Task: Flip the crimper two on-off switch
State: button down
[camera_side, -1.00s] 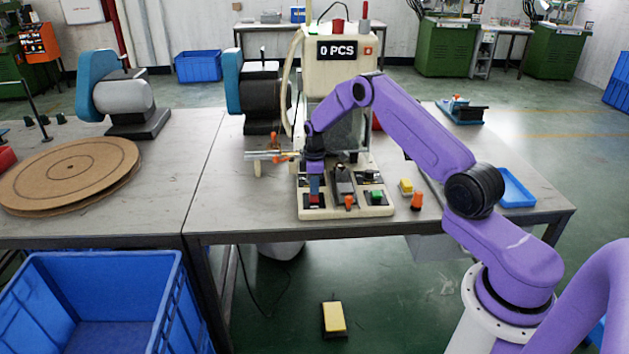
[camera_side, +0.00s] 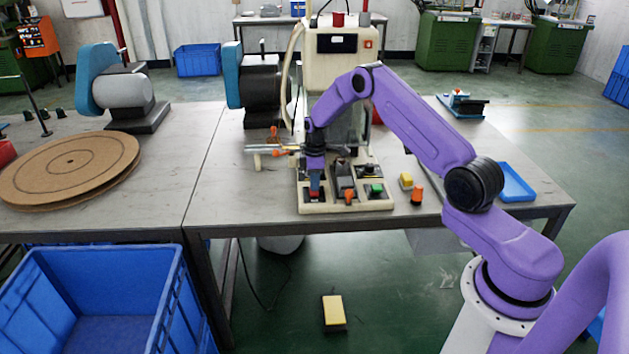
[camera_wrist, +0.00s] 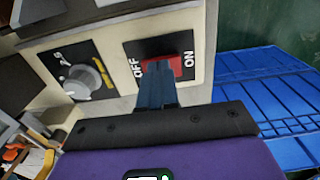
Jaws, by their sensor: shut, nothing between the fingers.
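The crimper two on-off switch is a red rocker (camera_wrist: 183,67) in a black plate marked OFF on the left and ON on the right in the wrist view. My gripper (camera_wrist: 157,72) is shut, with its fingertips at the OFF side of the rocker, covering part of it. Contact looks likely, but I cannot tell for certain. In the side view my gripper (camera_side: 314,181) points down at the front left of the cream crimper base (camera_side: 347,207). The crimper (camera_side: 313,68) has a display (camera_side: 337,43) that is dark, with only a small white mark.
A grey knob (camera_wrist: 82,82) sits beside the switch plate. An orange knob (camera_side: 349,196) and a green button (camera_side: 376,189) are on the base to the right. A yellow block (camera_side: 406,181) and an orange piece (camera_side: 417,195) lie nearby. A blue crate (camera_side: 92,290) stands below.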

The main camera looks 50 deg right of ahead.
jog(key=shift+s+a+r, duration=0.1)
jog(key=shift+s+a, duration=0.1)
jog(key=shift+r, duration=0.15)
notch_tip(320, 180, up, 14)
jog(key=s+a, duration=0.2)
jog(key=shift+f, duration=0.25)
dwell(0.3)
